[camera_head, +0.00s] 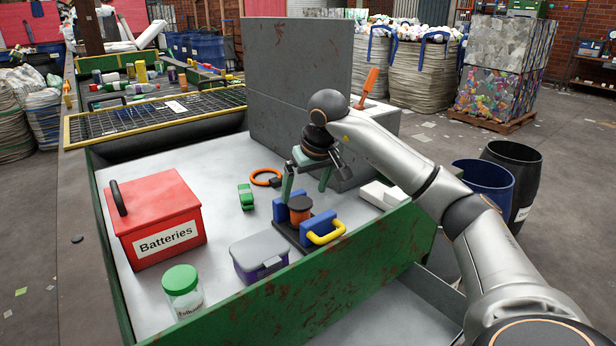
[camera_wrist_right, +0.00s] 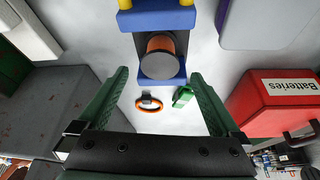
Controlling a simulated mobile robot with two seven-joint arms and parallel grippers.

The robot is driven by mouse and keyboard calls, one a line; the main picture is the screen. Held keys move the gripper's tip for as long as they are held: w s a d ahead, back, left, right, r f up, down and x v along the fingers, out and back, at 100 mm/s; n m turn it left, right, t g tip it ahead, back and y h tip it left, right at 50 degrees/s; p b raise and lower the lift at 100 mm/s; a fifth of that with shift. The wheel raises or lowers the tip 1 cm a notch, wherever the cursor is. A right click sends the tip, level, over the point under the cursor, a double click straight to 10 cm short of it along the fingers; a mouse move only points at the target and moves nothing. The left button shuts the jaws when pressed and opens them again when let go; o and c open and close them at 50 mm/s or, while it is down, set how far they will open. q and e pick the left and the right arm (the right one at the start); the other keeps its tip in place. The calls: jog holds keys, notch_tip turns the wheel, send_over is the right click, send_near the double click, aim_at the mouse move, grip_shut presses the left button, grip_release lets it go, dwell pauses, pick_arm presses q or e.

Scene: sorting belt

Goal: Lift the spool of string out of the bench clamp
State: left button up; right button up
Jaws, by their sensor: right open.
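The spool of string (camera_head: 300,203), orange-brown with a dark round end, stands between the blue jaws of the bench clamp (camera_head: 318,227), which has a yellow handle and a dark base. In the right wrist view the spool (camera_wrist_right: 158,66) lies ahead between my fingers, with the blue clamp (camera_wrist_right: 158,20) around it. My right gripper (camera_head: 307,185) is open, its green fingers apart just above the spool and clamp. It holds nothing, and the wrist view also shows the open fingers (camera_wrist_right: 159,78). My left gripper is not in view.
A red Batteries box (camera_head: 155,215), a lidded grey container (camera_head: 259,257) and a green-capped jar (camera_head: 182,290) stand on the left and front. A green item (camera_head: 246,196) and orange ring (camera_head: 266,177) lie behind.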

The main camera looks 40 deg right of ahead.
aim_at(303, 205)
jog(key=x, duration=0.5)
jog(key=shift+w+f+b, duration=0.1)
jog(key=shift+f+b, duration=0.15)
jog(key=shift+b, duration=0.05)
jog(key=shift+w+f, duration=0.2)
jog(key=shift+f, duration=0.2)
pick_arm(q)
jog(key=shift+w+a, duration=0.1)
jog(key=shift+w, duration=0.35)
pick_arm(e)
jog(key=c, duration=1.3)
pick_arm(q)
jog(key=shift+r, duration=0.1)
pick_arm(e)
jog(key=shift+r, duration=0.1)
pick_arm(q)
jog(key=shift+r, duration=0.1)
pick_arm(e)
jog(key=shift+s+r, duration=0.1)
jog(key=shift+s, duration=0.1)
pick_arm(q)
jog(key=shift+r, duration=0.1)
pick_arm(e)
jog(key=shift+s, duration=0.3)
pick_arm(q)
jog(key=shift+p, duration=0.3)
pick_arm(e)
jog(key=shift+r, duration=0.1)
